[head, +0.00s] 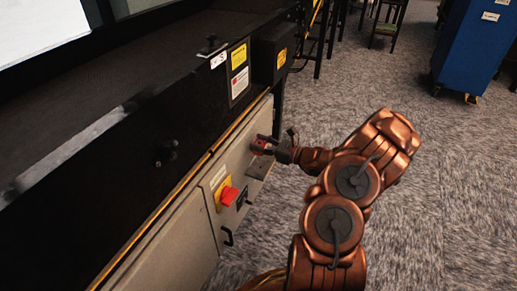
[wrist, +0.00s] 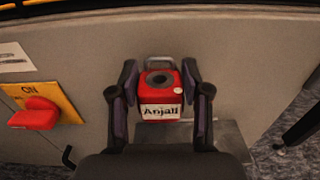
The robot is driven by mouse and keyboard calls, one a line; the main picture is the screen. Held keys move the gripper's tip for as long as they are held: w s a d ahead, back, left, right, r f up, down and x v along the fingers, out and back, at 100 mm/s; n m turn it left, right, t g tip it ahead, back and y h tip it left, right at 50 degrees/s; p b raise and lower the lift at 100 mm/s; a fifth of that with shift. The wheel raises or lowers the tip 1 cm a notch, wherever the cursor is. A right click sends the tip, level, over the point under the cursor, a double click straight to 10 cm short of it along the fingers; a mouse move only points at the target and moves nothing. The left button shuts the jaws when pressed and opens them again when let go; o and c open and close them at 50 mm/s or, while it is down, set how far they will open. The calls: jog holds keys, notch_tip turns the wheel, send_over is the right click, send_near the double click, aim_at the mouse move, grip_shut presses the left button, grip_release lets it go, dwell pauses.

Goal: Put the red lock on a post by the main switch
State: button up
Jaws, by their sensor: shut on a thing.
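The red lock (wrist: 158,95) has a grey shackle and a white label reading "Anjali". My gripper (wrist: 160,88) is shut on it, one finger on each side, in front of the grey cabinet panel. In the head view the lock (head: 260,144) shows small at the tip of my gripper (head: 272,148), close to the panel. The main switch (wrist: 36,113) is a red handle on a yellow plate marked ON, left of the lock. It also shows in the head view (head: 228,194). I cannot make out a post; the lock and fingers cover part of the panel.
A grey metal plate or ledge (wrist: 185,135) is below the lock. A black handle (head: 228,236) sticks out under the switch. The black machine frame (head: 120,150) overhangs the panel. A blue cabinet (head: 478,50) stands at the back right. Carpet to the right is open.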

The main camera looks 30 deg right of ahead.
jog(key=shift+s+d+f, duration=0.1)
jog(key=shift+f, duration=0.35)
jog(key=shift+f+b, duration=0.4)
jog(key=shift+b, duration=0.1)
jog(key=shift+f+b, duration=1.35)
jog(key=shift+f, duration=0.25)
jog(key=shift+s+d+f+p, duration=0.1)
jog(key=shift+f+p, duration=0.2)
jog(key=shift+f, duration=1.45)
jog(key=o, duration=1.3)
jog(key=v, duration=1.2)
